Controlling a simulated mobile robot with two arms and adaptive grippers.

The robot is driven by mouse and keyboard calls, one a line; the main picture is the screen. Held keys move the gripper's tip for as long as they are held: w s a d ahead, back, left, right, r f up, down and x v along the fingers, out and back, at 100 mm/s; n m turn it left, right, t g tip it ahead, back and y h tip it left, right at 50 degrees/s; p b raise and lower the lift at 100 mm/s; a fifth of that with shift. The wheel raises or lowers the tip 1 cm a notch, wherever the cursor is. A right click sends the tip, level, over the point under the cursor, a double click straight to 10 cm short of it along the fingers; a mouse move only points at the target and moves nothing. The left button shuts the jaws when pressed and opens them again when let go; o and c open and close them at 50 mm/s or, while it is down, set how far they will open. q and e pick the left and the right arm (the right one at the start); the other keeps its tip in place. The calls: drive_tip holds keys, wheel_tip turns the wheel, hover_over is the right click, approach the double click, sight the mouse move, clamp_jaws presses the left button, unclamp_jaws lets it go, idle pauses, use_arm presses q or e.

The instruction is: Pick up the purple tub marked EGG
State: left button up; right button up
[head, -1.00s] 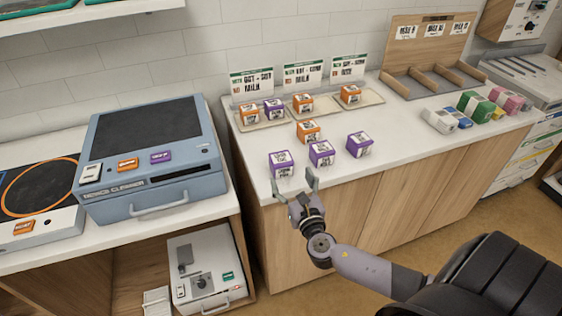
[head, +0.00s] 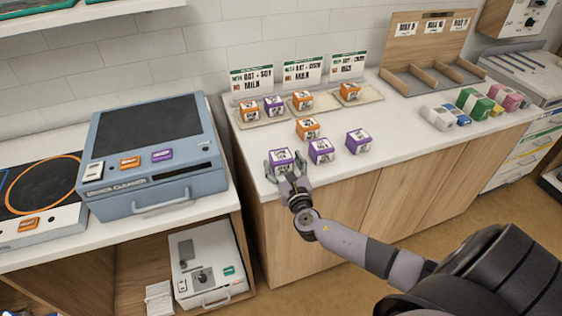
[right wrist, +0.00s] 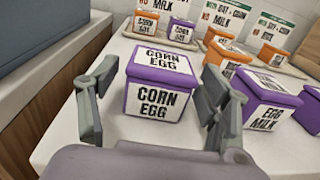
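A purple tub with white labels reading CORN and EGG (right wrist: 158,90) stands upright on the white counter, and it shows near the counter's front left in the head view (head: 280,157). My right gripper (head: 283,168) is open, with one finger on each side of this tub; in the right wrist view there are gaps between the fingers and the tub. A second purple tub marked EGG and MILK (right wrist: 268,105) stands just to the right, also in the head view (head: 321,151). A third purple tub (head: 359,141) stands further right. My left gripper is not in view.
An orange tub (head: 308,128) stands behind. Trays (head: 262,121) with orange and purple tubs stand by the wall under sign cards (head: 303,73). A blue device (head: 150,185) is on the left. A wooden divided rack (head: 430,50) and several coloured boxes (head: 473,101) are on the right.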

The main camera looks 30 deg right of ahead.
drive_tip(key=c, duration=1)
drive_tip(key=shift+c, duration=0.7)
drive_tip(key=shift+r, duration=0.15)
